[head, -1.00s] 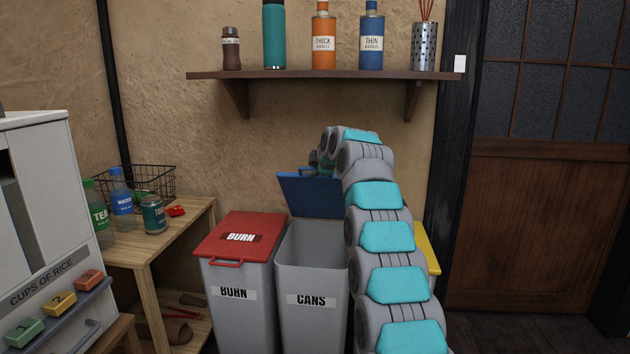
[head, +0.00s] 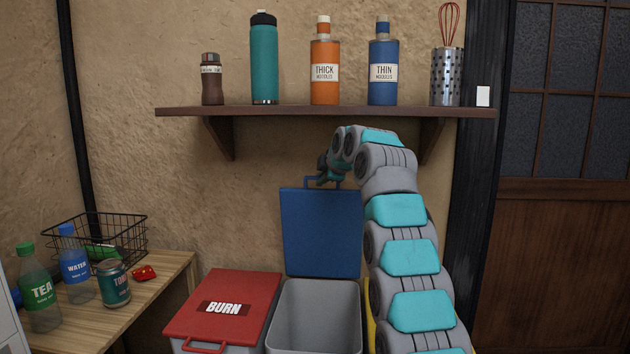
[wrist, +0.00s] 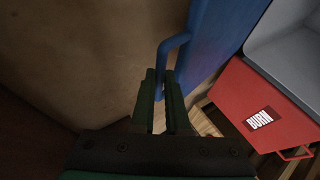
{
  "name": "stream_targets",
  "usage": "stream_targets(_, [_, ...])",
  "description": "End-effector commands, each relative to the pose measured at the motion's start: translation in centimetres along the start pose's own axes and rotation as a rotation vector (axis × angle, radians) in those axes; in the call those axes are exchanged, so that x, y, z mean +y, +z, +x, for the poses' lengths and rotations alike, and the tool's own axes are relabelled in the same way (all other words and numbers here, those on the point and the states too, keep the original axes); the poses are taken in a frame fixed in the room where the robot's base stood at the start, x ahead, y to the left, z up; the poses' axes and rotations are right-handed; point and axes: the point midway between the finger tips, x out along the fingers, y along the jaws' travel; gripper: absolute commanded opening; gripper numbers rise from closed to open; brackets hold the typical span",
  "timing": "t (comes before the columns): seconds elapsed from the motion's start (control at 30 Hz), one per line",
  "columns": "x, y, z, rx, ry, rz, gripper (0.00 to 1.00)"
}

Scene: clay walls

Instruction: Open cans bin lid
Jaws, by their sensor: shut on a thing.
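The cans bin (head: 316,318) is a grey bin with its mouth open in the head view. Its blue lid (head: 322,235) stands about upright at the back of the bin, in front of the wall. A blue handle (head: 305,184) sticks up from the lid's top edge. My gripper (head: 331,179) is at that handle. In the wrist view my gripper (wrist: 161,95) has its two dark fingers closed around the blue handle bar (wrist: 171,52). The lid also shows in the wrist view (wrist: 217,35).
The burn bin (head: 222,305), with its red lid shut, stands left of the cans bin. A wooden shelf (head: 320,111) with several bottles is above the lid and my gripper. A wooden table (head: 150,290) with bottles, a can and a wire basket is at the left.

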Motion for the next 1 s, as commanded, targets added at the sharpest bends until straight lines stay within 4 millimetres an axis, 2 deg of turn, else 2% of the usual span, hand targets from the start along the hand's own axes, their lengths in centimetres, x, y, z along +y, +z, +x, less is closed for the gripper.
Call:
stream_targets(0.03, [-1.0,0.6,0.8,-0.007,-0.023,0.005,0.0])
stream_targets(0.33, [-1.2,0.6,1.0,-0.006,-0.028,0.005,0.0])
stream_targets(0.37, [-1.2,0.6,1.0,-0.006,-0.028,0.005,0.16])
stream_targets(0.6, [-1.1,0.5,0.9,-0.005,-0.027,0.005,0.43])
stream_targets(0.77, [-1.1,0.5,0.3,-0.004,-0.023,0.004,0.43])
stream_targets(1.0, [-0.9,0.6,-2.4,-0.005,-0.016,0.005,0.43])
